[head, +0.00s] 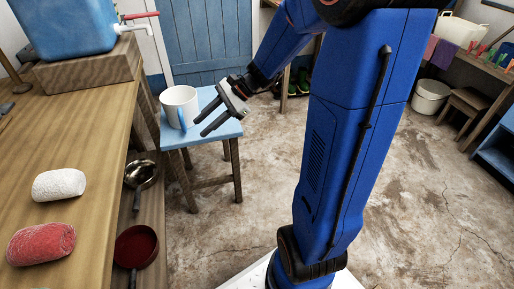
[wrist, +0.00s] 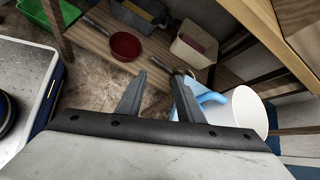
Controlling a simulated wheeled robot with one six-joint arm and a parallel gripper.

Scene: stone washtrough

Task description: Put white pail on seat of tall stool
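A white pail (head: 182,104) with a light blue handle stands upright on the light blue seat of the tall stool (head: 220,131). In the wrist view the pail (wrist: 248,112) is at the right, its blue handle pointing toward the fingers. My gripper (head: 199,128) is open and empty, just right of the pail in the head view. In the wrist view its fingers (wrist: 159,76) are apart with nothing between them. The right finger is close to the handle; I cannot tell whether they touch.
A wooden counter (head: 100,130) at left bears a blue water tank (head: 70,25), a white roll (head: 59,185) and a red roll (head: 41,244). A pot (head: 141,174) and red pan (head: 136,246) sit on a lower shelf. A white tub (head: 430,96) stands at right. The floor between is clear.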

